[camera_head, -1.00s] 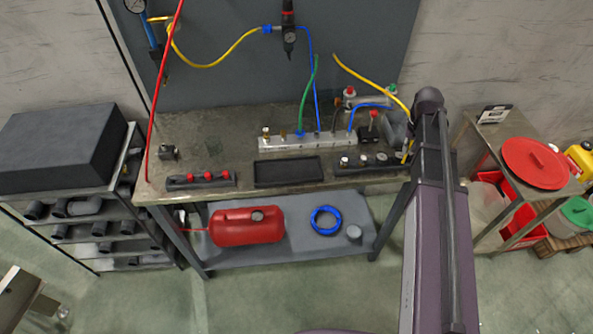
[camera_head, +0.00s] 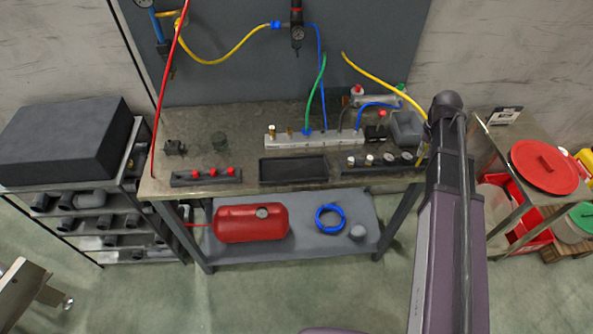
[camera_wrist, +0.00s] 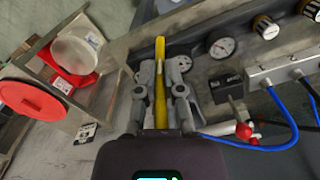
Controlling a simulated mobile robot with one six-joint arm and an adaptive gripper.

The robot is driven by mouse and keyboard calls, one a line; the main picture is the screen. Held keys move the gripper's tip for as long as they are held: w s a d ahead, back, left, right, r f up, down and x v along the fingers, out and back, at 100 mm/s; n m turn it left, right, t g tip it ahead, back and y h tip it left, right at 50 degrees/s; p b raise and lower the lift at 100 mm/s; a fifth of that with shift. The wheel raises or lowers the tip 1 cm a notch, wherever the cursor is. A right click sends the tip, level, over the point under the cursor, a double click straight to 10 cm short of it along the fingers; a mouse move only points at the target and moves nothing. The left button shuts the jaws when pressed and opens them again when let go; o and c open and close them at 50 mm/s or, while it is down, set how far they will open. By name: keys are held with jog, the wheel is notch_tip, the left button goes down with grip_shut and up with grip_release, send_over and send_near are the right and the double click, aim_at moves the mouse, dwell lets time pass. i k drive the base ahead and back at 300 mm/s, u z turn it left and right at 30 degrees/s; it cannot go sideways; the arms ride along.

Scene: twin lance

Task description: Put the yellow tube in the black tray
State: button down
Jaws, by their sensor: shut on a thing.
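The yellow tube (camera_head: 380,79) arcs in the head view from a free end above the bench down to the right, toward my arm. In the wrist view my gripper (camera_wrist: 162,88) is shut on the yellow tube (camera_wrist: 160,55), which runs lengthwise between the fingers. In the head view my arm hides the gripper; a short yellow piece shows beside it. The black tray (camera_head: 293,179) lies flat and empty near the bench's front edge, to the left of my arm.
The manifold block (camera_head: 318,139) with green and blue hoses stands behind the tray. A strip with red knobs (camera_head: 205,177) lies left of the tray, a gauge strip (camera_head: 380,163) right. A red hose (camera_head: 165,90) hangs at left. A side table with a red lid (camera_head: 545,167) stands right.

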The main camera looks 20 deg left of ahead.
aim_at(294, 169)
jog(key=z, duration=0.1)
jog(key=k, duration=1.05)
jog(key=u, duration=0.8)
jog(key=i, duration=1)
jog(key=u, duration=0.05)
